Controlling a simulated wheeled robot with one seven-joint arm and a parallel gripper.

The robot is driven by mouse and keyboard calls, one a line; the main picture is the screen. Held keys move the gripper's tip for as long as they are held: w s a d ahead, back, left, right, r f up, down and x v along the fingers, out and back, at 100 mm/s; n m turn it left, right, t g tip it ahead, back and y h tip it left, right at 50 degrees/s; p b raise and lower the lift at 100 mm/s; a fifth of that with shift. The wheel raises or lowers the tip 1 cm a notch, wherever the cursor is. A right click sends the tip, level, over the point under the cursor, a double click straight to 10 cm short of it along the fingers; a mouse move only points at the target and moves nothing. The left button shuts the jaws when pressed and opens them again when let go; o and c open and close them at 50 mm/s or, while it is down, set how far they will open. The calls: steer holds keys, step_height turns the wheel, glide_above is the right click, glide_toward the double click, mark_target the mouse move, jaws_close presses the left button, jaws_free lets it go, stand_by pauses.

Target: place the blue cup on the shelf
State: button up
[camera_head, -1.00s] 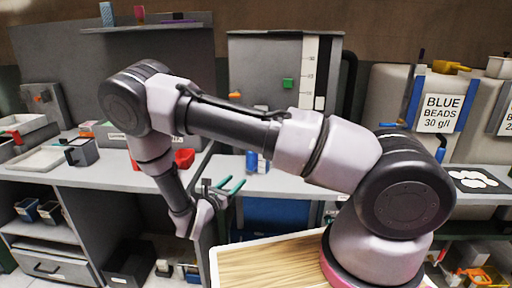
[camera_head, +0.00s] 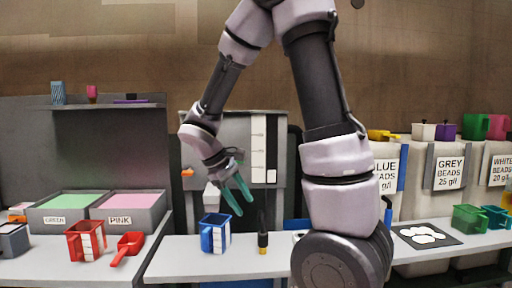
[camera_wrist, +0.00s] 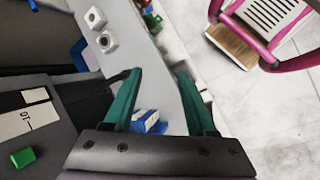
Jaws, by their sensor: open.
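The blue cup (camera_head: 215,235), with a white marked strip, stands upright on the grey bench (camera_head: 180,262) in front of the press. My gripper (camera_head: 238,200) is open, its two green fingers pointing down just above and slightly right of the cup, apart from it. In the wrist view my gripper (camera_wrist: 157,75) is open, and the blue cup (camera_wrist: 146,121) shows partly between the finger bases, its lower part hidden by the gripper body. A shelf (camera_head: 120,105) on the left wall panel holds a few small items.
A red cup (camera_head: 87,241) and a red scoop (camera_head: 128,246) stand left, before trays of green (camera_head: 62,202) and pink (camera_head: 136,201) beads. A dark bottle-like tool (camera_head: 262,236) stands just right of the blue cup. The shelf's middle has free room.

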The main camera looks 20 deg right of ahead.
steer(key=s+r+m+t+y, duration=0.3)
steer(key=s+r+m+y, duration=0.1)
steer(key=r, duration=0.4)
steer(key=s+r+m+t+y, duration=0.3)
steer(key=s+r+m, duration=0.3)
steer(key=r, duration=0.2)
steer(key=shift+s+r+m+t+y, duration=0.3)
steer(key=shift+r+t+y, duration=0.1)
steer(key=shift+t, duration=0.4)
